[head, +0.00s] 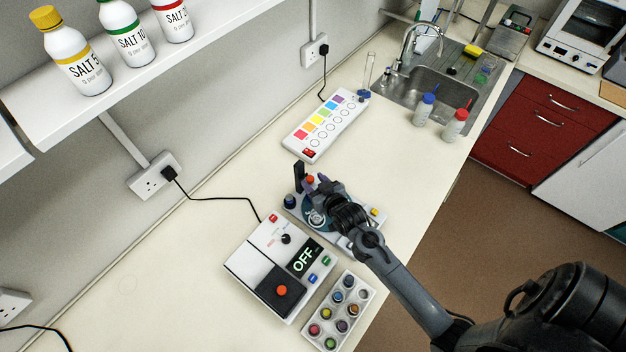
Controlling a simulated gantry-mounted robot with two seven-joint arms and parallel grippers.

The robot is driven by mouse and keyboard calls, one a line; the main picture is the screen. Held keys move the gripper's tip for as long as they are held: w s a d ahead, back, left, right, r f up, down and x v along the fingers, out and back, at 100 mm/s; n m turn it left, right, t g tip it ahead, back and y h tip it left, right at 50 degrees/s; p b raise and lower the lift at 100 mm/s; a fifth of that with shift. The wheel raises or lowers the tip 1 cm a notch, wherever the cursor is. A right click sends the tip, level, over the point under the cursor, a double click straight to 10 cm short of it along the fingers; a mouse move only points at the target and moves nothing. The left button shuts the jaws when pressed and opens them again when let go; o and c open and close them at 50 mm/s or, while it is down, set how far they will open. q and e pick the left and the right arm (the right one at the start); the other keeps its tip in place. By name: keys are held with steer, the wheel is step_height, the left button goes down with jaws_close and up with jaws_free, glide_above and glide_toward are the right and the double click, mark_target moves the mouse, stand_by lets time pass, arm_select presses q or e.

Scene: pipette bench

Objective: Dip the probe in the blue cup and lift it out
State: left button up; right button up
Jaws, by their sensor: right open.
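My right gripper (311,186) is open over a small bench device (290,218) with a teal round part, and the gripper and arm hide much of that device. A small orange-red piece shows close to the fingers; I cannot tell whether it touches them. I cannot clearly make out the probe. A pale tray (363,317) of several small coloured cups lies at the front of the bench, and a blue cup (349,281) shows near its far end. My left gripper is not in view.
A white box reading OFF (245,266) sits left of the tray. A colour-chart strip (297,145), a glass tube (369,71) and two wash bottles (425,108) stand farther back towards the sink (421,85). The bench at left is clear apart from a cable.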

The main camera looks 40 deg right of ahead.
steer(key=shift+w+d+f, duration=0.1)
steer(key=shift+w+f, duration=0.15)
steer(key=shift+w, duration=0.35)
jaws_close()
